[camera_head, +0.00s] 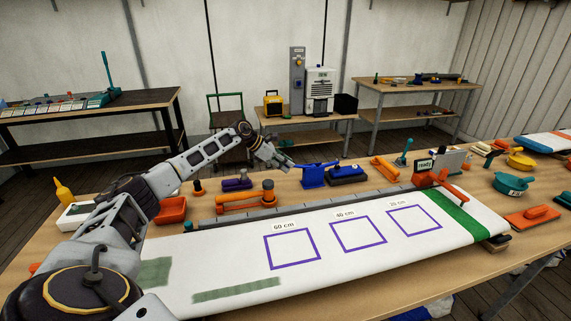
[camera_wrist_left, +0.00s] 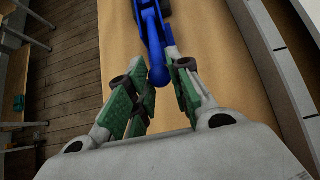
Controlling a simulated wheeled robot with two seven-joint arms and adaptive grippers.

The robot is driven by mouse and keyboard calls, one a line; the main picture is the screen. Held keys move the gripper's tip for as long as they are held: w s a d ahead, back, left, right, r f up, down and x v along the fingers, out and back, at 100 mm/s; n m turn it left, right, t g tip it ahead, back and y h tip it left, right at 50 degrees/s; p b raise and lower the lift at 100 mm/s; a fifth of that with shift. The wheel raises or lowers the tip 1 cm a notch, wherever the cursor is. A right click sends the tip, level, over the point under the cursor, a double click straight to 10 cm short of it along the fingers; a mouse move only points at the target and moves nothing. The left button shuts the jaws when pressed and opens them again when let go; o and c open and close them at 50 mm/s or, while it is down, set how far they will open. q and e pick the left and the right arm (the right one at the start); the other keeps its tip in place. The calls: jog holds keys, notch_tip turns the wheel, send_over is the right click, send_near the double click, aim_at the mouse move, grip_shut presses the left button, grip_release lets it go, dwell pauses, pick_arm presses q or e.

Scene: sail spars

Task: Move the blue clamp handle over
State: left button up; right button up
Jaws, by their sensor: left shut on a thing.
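The blue clamp (camera_head: 314,178) stands on the far side of the workbench, behind the white sail panel, with its handle (camera_head: 303,166) reaching left to my left gripper (camera_head: 283,163). In the left wrist view the blue handle (camera_wrist_left: 155,45) ends in a round knob (camera_wrist_left: 158,77). The green-padded fingers of my left gripper (camera_wrist_left: 160,88) are on either side of the knob and are shut on the handle. My right gripper is in neither view.
The white sail panel (camera_head: 350,275) with purple squares fills the near bench.

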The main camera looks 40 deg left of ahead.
pick_arm(q)
jog(key=shift+s+a+f+b, duration=0.1)
jog(key=shift+f+b, duration=0.2)
jog(key=shift+f, duration=0.3)
jog(key=shift+s+a+f+b, duration=0.1)
jog(key=shift+f+b, duration=0.2)
jog(key=shift+f, duration=0.3)
jog(key=o, duration=0.9)
jog(key=shift+w, duration=0.1)
jog(key=shift+c, duration=0.2)
jog(key=shift+r, duration=0.1)
jog(key=v, duration=0.8)
jog(key=shift+d, duration=0.1)
dwell(0.3)
